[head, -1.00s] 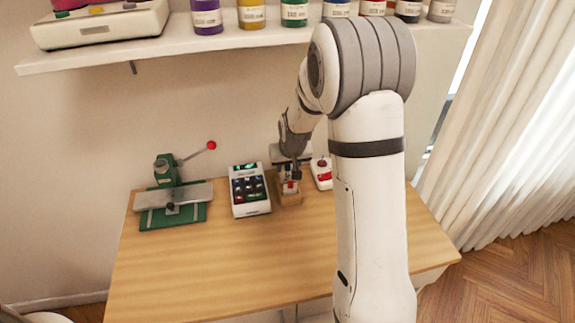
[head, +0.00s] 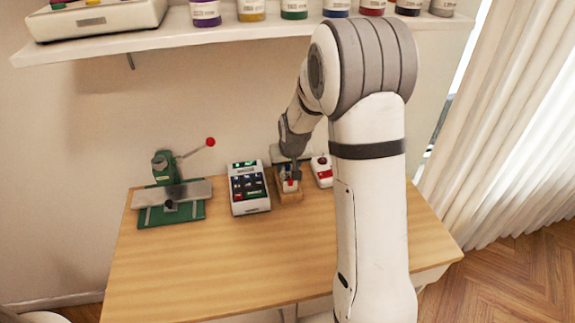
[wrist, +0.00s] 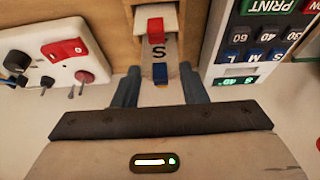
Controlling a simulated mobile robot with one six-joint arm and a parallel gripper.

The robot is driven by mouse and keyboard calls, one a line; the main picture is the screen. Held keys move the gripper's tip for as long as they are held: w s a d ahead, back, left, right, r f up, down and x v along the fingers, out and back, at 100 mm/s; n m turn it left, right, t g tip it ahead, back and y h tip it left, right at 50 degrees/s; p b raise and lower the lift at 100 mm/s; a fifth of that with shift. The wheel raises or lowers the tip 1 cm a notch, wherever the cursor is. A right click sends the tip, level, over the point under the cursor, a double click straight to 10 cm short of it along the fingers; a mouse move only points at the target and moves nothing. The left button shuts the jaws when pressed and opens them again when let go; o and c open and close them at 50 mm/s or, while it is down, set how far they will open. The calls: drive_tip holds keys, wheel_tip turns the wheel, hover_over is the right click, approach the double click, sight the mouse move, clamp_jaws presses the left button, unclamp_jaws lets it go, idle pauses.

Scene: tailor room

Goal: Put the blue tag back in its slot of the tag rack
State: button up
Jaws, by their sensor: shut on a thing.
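The blue tag (wrist: 160,74) shows between the two fingers of my gripper (wrist: 161,88) in the wrist view, and my gripper is shut on it. A pale strip marked S lies between it and a red tag (wrist: 156,30). The red tag is at the wooden tag rack (wrist: 139,18), just beyond my fingertips. In the head view my gripper (head: 293,172) is low over the tag rack (head: 290,197) on the table. The arm hides part of the rack, and I cannot tell whether the blue tag touches a slot.
A keypad device (head: 249,188) stands close to the left of the rack in the head view. A white switch box with a red part (head: 322,171) stands close on its right. A green press (head: 172,190) is further left. The table front (head: 240,260) is clear.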

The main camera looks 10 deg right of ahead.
drive_tip(key=shift+f+b, duration=0.8)
drive_tip(key=shift+f, duration=0.2)
drive_tip(key=o, duration=1.1)
drive_tip(key=shift+r, duration=0.1)
drive_tip(key=shift+v, duration=3.85)
drive_tip(key=s+r+g, duration=0.1)
drive_tip(key=s+r, duration=0.2)
drive_tip(key=s, duration=1)
drive_tip(key=s+r+g, duration=0.1)
drive_tip(key=s+r, duration=0.3)
drive_tip(key=s, duration=1)
drive_tip(key=shift+s+r, duration=0.15)
drive_tip(key=shift+s, duration=0.15)
